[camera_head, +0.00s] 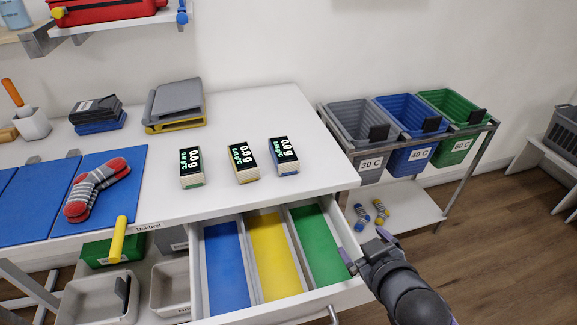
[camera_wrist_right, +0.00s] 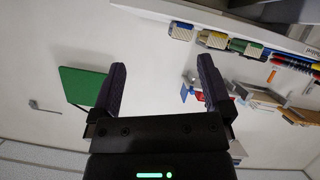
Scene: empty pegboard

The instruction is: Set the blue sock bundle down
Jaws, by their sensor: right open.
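No plainly blue sock bundle shows in either view. Two small striped bundles, one (camera_head: 361,217) and another (camera_head: 381,212), lie on the low shelf under the bins; their grey, yellow and bluish colours are too small to sort out. A red and grey striped sock (camera_head: 97,188) lies on a blue mat. My right gripper (camera_head: 366,248) is at the right front corner of the open drawer (camera_head: 277,310). In the wrist view its two dark purple fingers (camera_wrist_right: 162,82) are wide apart with nothing between them. My left gripper is not in view.
The drawer has blue (camera_head: 226,266), yellow (camera_head: 274,256) and green (camera_head: 318,243) compartments, all empty. Several small scales, one of them yellow (camera_head: 243,161), stand on the white table (camera_head: 330,165). Grey (camera_head: 360,125), blue (camera_head: 408,115) and green (camera_head: 452,108) bins stand at right.

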